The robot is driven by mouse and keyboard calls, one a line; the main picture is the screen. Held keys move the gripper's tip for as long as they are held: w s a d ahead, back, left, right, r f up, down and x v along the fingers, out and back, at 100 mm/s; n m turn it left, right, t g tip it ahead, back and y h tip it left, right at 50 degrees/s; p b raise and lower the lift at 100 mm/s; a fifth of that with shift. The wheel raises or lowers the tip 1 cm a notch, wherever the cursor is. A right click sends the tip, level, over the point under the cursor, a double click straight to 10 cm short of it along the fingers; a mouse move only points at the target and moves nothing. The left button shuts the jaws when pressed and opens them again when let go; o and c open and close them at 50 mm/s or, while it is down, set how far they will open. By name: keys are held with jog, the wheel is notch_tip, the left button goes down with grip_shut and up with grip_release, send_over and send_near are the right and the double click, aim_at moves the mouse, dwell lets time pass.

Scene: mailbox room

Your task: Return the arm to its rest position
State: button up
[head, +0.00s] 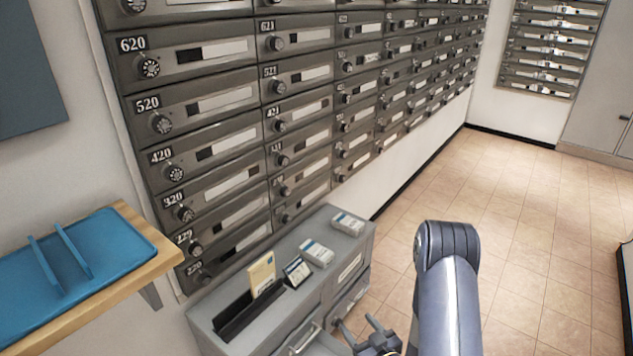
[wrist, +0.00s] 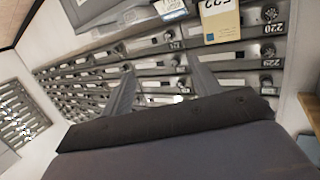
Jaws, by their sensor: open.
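My arm (head: 446,285) rises at the bottom centre of the head view, its upper joint bent over. My gripper (head: 365,335) shows low beside it, in front of the grey cabinet (head: 335,290). In the wrist view the two fingers of my gripper (wrist: 163,88) stand well apart with nothing between them. The wrist view is turned over, with the mailboxes (wrist: 150,65) behind the fingers. A yellow card (wrist: 221,20) with a partly cut-off number shows at its top, apart from the fingers.
A black holder (head: 236,324) with the yellow card and several small card stacks (head: 316,252) stand on the cabinet. A drawer (head: 318,345) at its front appears partly open. A blue tray (head: 100,262) lies on a wooden shelf (head: 125,285) at left. The tiled floor (head: 540,230) at right is clear.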

notch_tip(320, 180, up, 7)
jog(key=d+m+t+h+p, duration=0.1)
jog(key=h+p, duration=0.1)
jog(key=p, duration=0.3)
jog(key=shift+d+r+m+t, duration=0.15)
jog(key=shift+m+t, duration=0.15)
jog(key=shift+m, duration=0.1)
